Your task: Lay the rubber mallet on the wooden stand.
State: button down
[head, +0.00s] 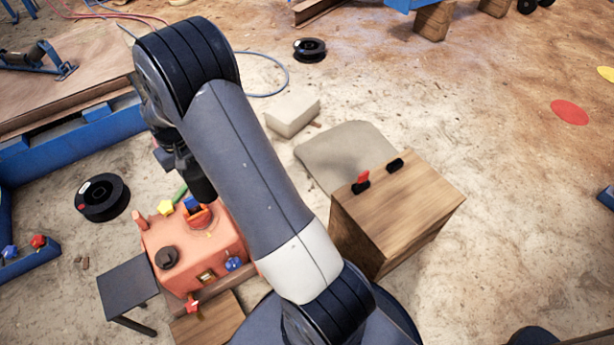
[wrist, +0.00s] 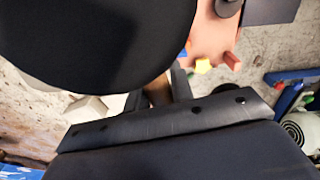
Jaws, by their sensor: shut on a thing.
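In the wrist view my gripper (wrist: 158,95) is shut on a brown handle, which looks like that of the rubber mallet (wrist: 95,40). A large black rounded shape, likely its head, fills the top left close to the camera. In the head view my arm bends down left of centre, with dark parts hanging over the orange crusher (head: 190,255); I cannot tell gripper from mallet there. The wooden stand (head: 415,205) is a box right of my arm, apart from the gripper. Its top carries two small black holders and a red piece near the far edge.
A small dark table (head: 128,285) stands left of the crusher. A black spool (head: 102,198) lies further left. A pale block (head: 293,115) and a grey sack-like slab (head: 345,150) lie behind the stand. The floor right of the stand is clear.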

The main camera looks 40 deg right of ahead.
aim_at(409, 210)
jog(key=z, duration=0.45)
jog(key=k+l+z, duration=0.1)
jog(key=z, duration=0.35)
jog(key=l+z, duration=0.15)
jog(key=z, duration=0.3)
jog(key=l+z, duration=0.1)
jog(key=z, duration=0.35)
